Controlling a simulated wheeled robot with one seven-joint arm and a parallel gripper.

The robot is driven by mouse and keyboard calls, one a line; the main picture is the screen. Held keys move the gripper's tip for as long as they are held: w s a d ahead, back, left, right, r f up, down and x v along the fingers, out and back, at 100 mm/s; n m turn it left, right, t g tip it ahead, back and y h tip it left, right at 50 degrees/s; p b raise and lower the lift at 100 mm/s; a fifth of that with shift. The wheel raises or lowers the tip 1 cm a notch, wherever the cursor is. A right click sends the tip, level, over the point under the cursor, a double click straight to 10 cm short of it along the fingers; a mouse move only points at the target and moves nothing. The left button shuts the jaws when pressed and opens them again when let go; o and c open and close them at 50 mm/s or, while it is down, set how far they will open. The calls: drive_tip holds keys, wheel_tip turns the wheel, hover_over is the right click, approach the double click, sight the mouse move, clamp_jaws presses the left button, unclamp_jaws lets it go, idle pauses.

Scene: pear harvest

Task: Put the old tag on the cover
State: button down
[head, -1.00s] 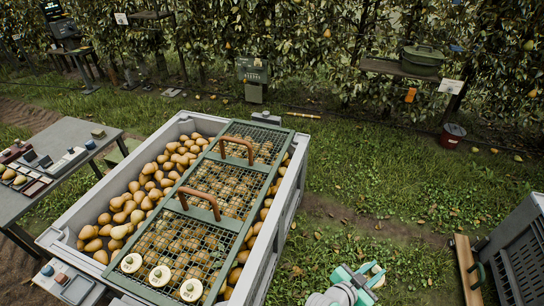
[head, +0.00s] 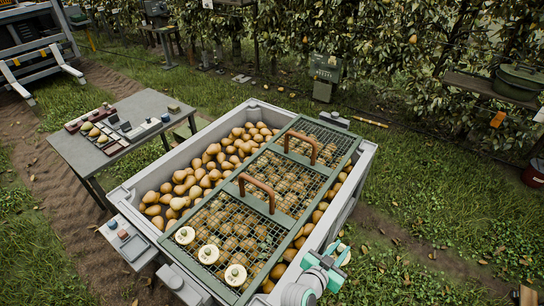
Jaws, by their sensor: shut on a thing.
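The cover (head: 269,190) is a green-framed mesh lid with two brown handles, lying over the right part of a grey bin of pears. Three round pale pieces (head: 208,254) rest on its near end. My gripper (head: 338,256), teal and grey, is at the bottom right, just beyond the bin's right wall in the picture and apart from the cover. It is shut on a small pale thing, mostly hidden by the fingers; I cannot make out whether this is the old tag.
The grey bin (head: 124,194) holds many pears, bare of cover on its left. A grey table (head: 78,150) with small boxes and trays stands to the left. A small side shelf (head: 112,240) with little items is at the bin's near left. Grass lies open to the right.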

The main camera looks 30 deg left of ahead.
drive_tip(key=s+a+n+g+y, duration=0.1)
drive_tip(key=s+a+n+y, duration=0.3)
drive_tip(key=a, duration=0.7)
drive_tip(key=s+a+n+g+y, duration=0.1)
drive_tip(key=s+a+n+y, duration=0.4)
drive_tip(key=a, duration=0.6)
drive_tip(key=s+a+n+g+y, duration=0.1)
drive_tip(key=s+a+y, duration=0.1)
drive_tip(key=s+a, duration=0.7)
hover_over(256, 237)
drive_tip(key=s, duration=0.1)
wheel_tip(256, 237, down, 9)
drive_tip(key=shift+s+a+f, duration=0.1)
drive_tip(key=shift+s+f, duration=0.05)
drive_tip(key=shift+w+f, duration=0.35)
drive_tip(key=shift+f, duration=0.1)
drive_tip(key=shift+w+f, duration=0.2)
drive_tip(key=shift+f, duration=1.5)
drive_tip(key=shift+f, duration=0.1)
drive_tip(key=c, duration=1.6)
unclamp_jaws()
